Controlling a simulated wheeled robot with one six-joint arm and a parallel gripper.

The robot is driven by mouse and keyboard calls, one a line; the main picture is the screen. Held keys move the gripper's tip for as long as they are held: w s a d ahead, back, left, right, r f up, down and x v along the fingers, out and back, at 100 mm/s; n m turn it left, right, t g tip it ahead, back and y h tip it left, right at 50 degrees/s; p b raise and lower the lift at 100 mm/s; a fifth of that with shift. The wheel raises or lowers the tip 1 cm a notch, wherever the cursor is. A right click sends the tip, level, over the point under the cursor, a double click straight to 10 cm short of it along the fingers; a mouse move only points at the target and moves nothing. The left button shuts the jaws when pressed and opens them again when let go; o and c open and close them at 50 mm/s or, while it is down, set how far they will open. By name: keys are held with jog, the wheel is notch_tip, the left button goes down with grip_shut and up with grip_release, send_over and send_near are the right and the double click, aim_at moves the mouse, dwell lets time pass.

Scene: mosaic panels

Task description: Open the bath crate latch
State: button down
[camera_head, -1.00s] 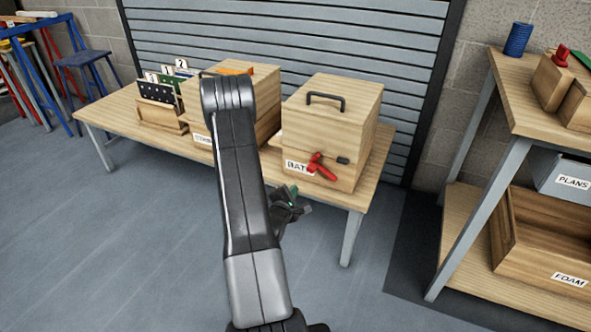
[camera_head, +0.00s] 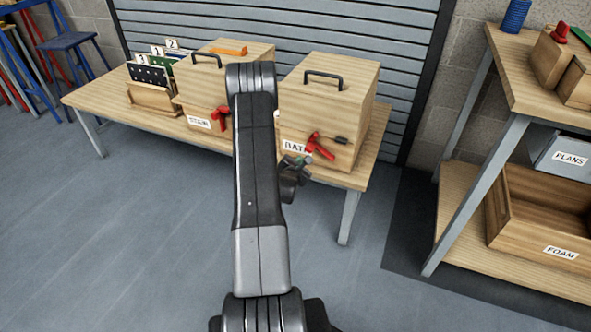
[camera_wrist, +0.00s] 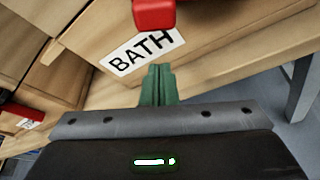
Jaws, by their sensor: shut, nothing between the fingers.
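The bath crate (camera_head: 340,95) is a closed wooden box with a dark lid handle, on the low table at the centre right. Its red latch (camera_head: 319,147) is on the front face, beside the BATH label (camera_head: 294,147). In the wrist view the label (camera_wrist: 142,52) is clear, and a red latch part (camera_wrist: 154,14) shows at the top edge. My gripper (camera_head: 306,159) is just in front of the crate, near the latch's lower end. Its green fingers (camera_wrist: 158,84) are together with nothing between them, below the red part. Whether they touch the latch I cannot tell.
A second wooden crate (camera_head: 250,58) with a red latch (camera_head: 220,117) stands to the left, partly behind my arm. A card rack (camera_head: 152,95) is at the table's left. A workbench (camera_head: 520,100) with a FOAM box (camera_head: 540,225) below stands right. The floor in front is clear.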

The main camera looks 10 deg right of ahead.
aim_at(307, 151)
jog(key=shift+s+d+r, duration=0.25)
jog(key=shift+r, duration=0.35)
jog(key=shift+s+d+r, duration=0.2)
jog(key=shift+d+r, duration=0.05)
jog(key=shift+r, duration=0.35)
jog(key=shift+s+d+r, duration=0.25)
jog(key=shift+r, duration=0.35)
jog(key=shift+s+d+r+m+t+b, duration=0.2)
jog(key=shift+r+m+b, duration=0.1)
jog(key=shift+r+b, duration=0.1)
jog(key=shift+s+d+r+m+t+b, duration=0.1)
jog(key=shift+d+r+m+b, duration=0.05)
jog(key=shift+r+m+b, duration=0.2)
jog(key=shift+w, duration=0.1)
